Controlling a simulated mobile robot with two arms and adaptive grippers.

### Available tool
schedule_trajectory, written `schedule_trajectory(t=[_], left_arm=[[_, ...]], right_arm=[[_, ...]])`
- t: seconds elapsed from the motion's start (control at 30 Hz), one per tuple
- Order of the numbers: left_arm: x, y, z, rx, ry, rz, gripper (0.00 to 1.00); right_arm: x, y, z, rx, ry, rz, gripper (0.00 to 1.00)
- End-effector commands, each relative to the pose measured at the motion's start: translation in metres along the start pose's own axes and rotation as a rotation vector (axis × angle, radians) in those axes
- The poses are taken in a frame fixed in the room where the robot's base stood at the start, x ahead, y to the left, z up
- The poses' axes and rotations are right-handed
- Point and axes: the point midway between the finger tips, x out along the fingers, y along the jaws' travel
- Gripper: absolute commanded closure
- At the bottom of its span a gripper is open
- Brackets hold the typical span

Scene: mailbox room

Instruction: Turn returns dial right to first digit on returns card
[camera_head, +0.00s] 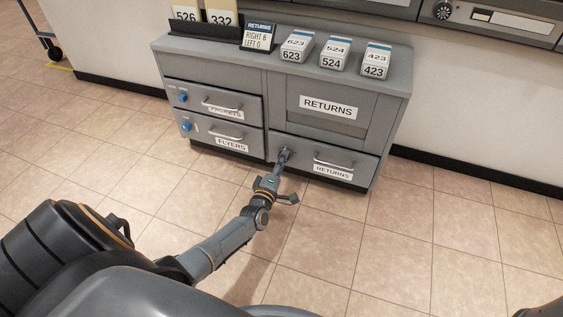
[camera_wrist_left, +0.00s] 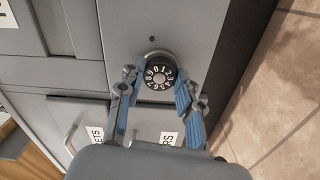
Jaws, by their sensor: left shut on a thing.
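The returns dial (camera_wrist_left: 157,76) is a round black knob with white digits on the grey returns drawer front (camera_wrist_left: 178,30). In the left wrist view its 0 is near the top. My left gripper (camera_head: 283,157) reaches the left part of the lower right drawer in the head view. Its blue-padded fingers (camera_wrist_left: 158,84) are shut on the dial, one on each side. In the head view the gripper hides the dial. The returns card (camera_head: 259,36) on the cabinet top reads RIGHT 8, LEFT 0. My right gripper is not visible.
The returns drawer has a bar handle (camera_head: 334,165) right of my gripper. At left are the packets drawer (camera_head: 218,101) and flyers drawer (camera_head: 222,131), with blue knobs. Several numbered stacks (camera_head: 335,54) stand on the cabinet top. The tiled floor (camera_head: 420,240) in front is clear.

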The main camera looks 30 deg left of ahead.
Motion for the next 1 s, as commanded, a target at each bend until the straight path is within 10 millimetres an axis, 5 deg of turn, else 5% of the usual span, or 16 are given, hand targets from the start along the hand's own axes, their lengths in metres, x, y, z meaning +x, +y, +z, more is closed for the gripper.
schedule_trajectory(t=[0.17,0.2,0.3,0.63,1.0], left_arm=[[0.000,-0.001,0.002,-0.002,-0.002,-0.002,0.97],[0.000,-0.001,0.002,-0.002,-0.002,-0.002,0.57],[0.000,-0.001,0.001,-0.002,-0.002,-0.002,0.42],[-0.004,-0.001,0.001,-0.003,-0.001,-0.002,0.42],[-0.060,-0.001,0.002,-0.003,-0.003,-0.003,0.42]], right_arm=[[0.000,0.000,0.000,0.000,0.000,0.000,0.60],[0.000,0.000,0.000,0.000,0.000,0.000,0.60],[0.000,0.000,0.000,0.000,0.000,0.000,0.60],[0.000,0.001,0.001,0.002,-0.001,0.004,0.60],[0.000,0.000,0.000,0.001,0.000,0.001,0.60]])
